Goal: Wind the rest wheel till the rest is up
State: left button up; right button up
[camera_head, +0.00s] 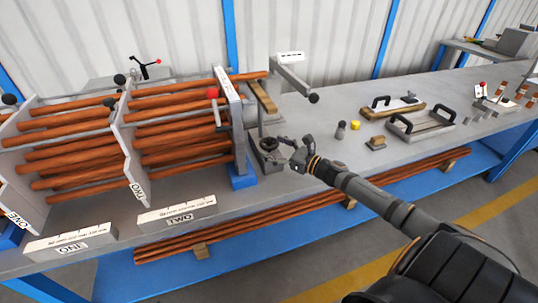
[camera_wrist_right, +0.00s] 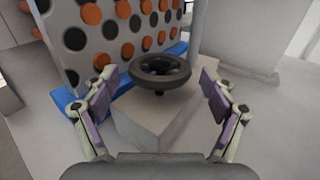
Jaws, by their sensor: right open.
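The rest wheel (camera_wrist_right: 160,73) is a dark round handwheel with spokes, lying flat on top of a grey block (camera_wrist_right: 155,125). In the head view the wheel (camera_head: 268,144) sits just right of the flanged shell's end plate (camera_head: 238,120). My right gripper (camera_wrist_right: 160,95) is open, with one finger on each side of the block and the wheel ahead between them; neither finger visibly touches the wheel. In the head view the right gripper (camera_head: 287,148) reaches in from the right. The wooden rest (camera_head: 263,96) seems to be the bar above the wheel. My left gripper is not in view.
Copper tubes (camera_head: 70,155) run through the plates at left. Labelled boxes (camera_head: 70,242) stand at the front edge. A handled frame (camera_head: 420,127), a yellow piece (camera_head: 355,125) and a small wood-topped block (camera_head: 376,142) lie to the right. A crank arm (camera_head: 296,80) extends behind the wheel.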

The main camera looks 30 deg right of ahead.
jog(key=shift+w+a+r, duration=0.15)
jog(key=shift+w, duration=0.2)
jog(key=shift+w+a, duration=0.1)
jog(key=shift+w, duration=0.1)
jog(key=shift+w+a, duration=0.1)
jog(key=shift+w, duration=0.2)
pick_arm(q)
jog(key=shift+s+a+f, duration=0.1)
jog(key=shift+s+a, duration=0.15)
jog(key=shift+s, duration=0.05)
pick_arm(e)
jog(key=c, duration=1.2)
